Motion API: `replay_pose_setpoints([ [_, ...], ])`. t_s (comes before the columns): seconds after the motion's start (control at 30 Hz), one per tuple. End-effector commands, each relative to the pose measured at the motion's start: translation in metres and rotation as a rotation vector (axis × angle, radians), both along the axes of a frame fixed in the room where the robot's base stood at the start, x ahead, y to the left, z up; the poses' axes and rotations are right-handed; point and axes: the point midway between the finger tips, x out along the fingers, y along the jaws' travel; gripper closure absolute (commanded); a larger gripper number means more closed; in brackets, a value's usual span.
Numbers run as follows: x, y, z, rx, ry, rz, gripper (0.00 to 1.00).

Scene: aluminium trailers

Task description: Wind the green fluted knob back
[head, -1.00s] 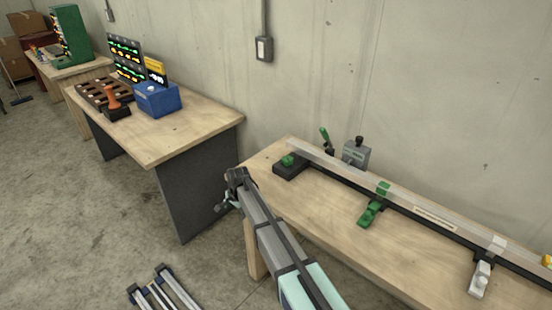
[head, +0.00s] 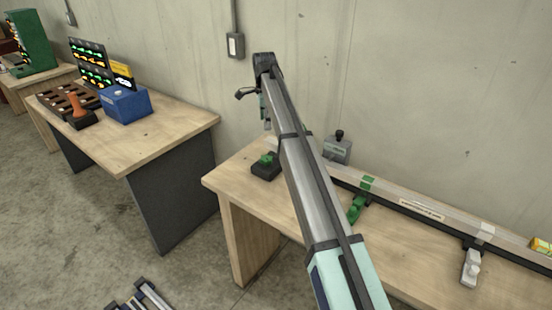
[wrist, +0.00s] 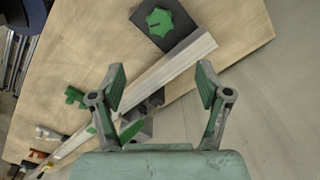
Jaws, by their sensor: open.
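The green fluted knob (wrist: 160,22) sits on a dark block (wrist: 176,40) near the end of the bench, at the top of the wrist view. In the head view the knob (head: 265,159) shows just left of my arm. My gripper (wrist: 160,75) is open and empty, its two green-padded fingers spread wide. The knob lies beyond the fingertips, towards the top of the wrist view, and is not between them. In the head view my gripper (head: 262,105) is up near the wall, mostly hidden by my own arm.
A long pale rail (head: 400,197) runs along the bench, with a green clamp (head: 356,208) and a white clamp (head: 471,266). A grey block with a black knob (head: 338,148) stands behind it. Another table (head: 160,145) on the left holds a blue box (head: 125,104).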

Motion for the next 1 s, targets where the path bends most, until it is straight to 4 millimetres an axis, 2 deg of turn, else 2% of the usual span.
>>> replay_pose_setpoints([
  [0.23, -0.002, -0.001, -0.030, -0.001, 0.002, 0.001, 0.24],
  [0.8, -0.001, 0.000, -0.138, -0.001, 0.002, 0.002, 0.24],
  [1.0, 0.000, 0.000, -0.162, 0.001, 0.000, 0.002, 0.24],
])
